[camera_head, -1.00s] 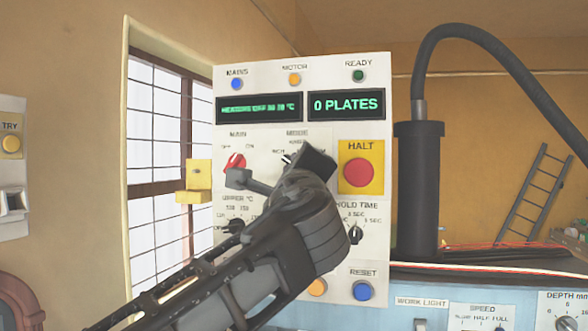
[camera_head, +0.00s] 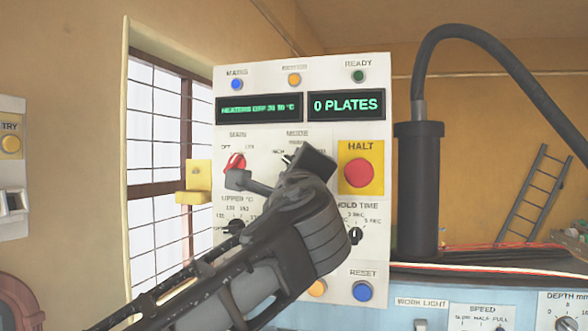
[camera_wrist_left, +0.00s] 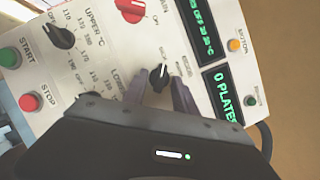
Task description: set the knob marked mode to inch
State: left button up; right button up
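The mode knob (camera_wrist_left: 158,76) is small and black with a white pointer line. In the left wrist view it sits between the two fingers of my left gripper (camera_wrist_left: 159,94), with a gap visible on each side. In the head view my left gripper (camera_head: 285,172) covers most of the knob under the MODE label (camera_head: 297,133). A partly readable label ending in "NCH" (camera_head: 278,152) shows to the left of it. I cannot read exactly which mark the pointer meets. My right gripper is not in view.
The red MAIN knob (camera_head: 235,162) is just left of my gripper. The red HALT button (camera_head: 358,172) on its yellow plate is close on the right. The UPPER temperature knob (camera_head: 234,227) and HOLD TIME knob (camera_head: 354,236) are lower. The display (camera_head: 346,104) reads 0 PLATES.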

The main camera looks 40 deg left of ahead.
pick_arm(q)
jog(key=b+v, duration=0.2)
jog(key=v, duration=0.5)
jog(key=shift+s+d, duration=0.2)
jog(key=shift+f, duration=0.15)
dwell(1.4)
